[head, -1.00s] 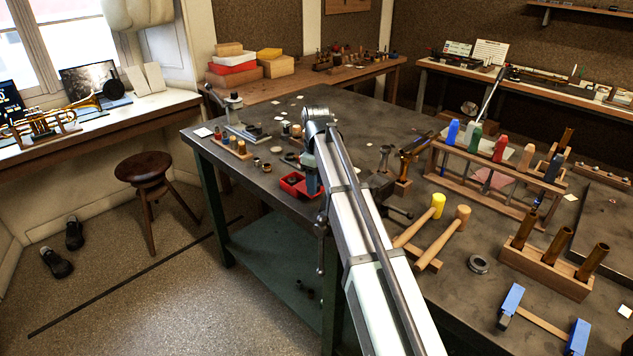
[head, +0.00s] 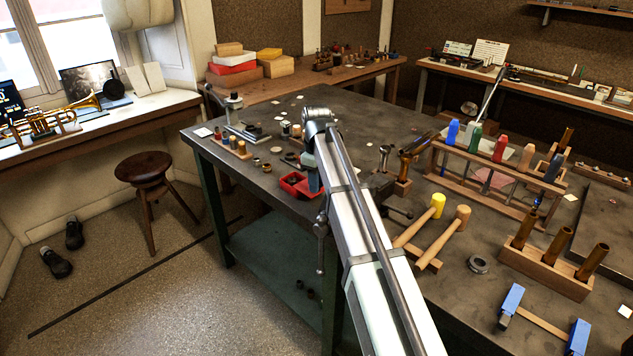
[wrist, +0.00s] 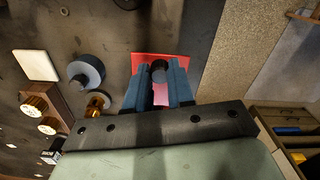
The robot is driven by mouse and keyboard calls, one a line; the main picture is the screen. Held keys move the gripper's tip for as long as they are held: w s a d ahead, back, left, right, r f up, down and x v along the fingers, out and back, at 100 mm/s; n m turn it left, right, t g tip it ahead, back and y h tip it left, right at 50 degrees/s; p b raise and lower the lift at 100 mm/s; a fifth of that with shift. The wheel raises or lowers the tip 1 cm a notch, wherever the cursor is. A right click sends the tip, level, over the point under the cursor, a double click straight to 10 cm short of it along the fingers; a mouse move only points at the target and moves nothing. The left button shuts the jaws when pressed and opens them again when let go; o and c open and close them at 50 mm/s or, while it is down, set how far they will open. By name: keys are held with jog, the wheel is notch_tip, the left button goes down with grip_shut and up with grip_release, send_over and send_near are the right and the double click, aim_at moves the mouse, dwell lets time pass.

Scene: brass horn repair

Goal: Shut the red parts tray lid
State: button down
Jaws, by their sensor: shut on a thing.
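The red parts tray (head: 296,188) sits near the left front edge of the dark workbench, with part of its dark inside showing. My gripper (head: 313,186) points down at its right side, and my arm hides the tray's far right part. In the wrist view my gripper's two blue-grey fingers (wrist: 159,80) are closed around a dark round knob (wrist: 159,69). A flat red surface (wrist: 143,66) of the tray or its lid shows behind and between the fingers. How far the lid is tilted is hard to tell.
Left of the tray are small rings, a wooden block with pegs (head: 232,150) and a small press (head: 235,103). Mallets (head: 435,235) and a tool rack (head: 490,180) stand to the right. The bench's front edge is close to the tray.

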jog(key=w+a, duration=0.4)
jog(key=w, duration=0.1)
jog(key=shift+a, duration=0.4)
jog(key=c, duration=1)
grip_release()
jog(key=shift+s, duration=0.1)
jog(key=shift+r, duration=0.1)
notch_tip(320, 180, up, 14)
jog(key=shift+f, duration=0.15)
jog(key=shift+a+f, duration=0.1)
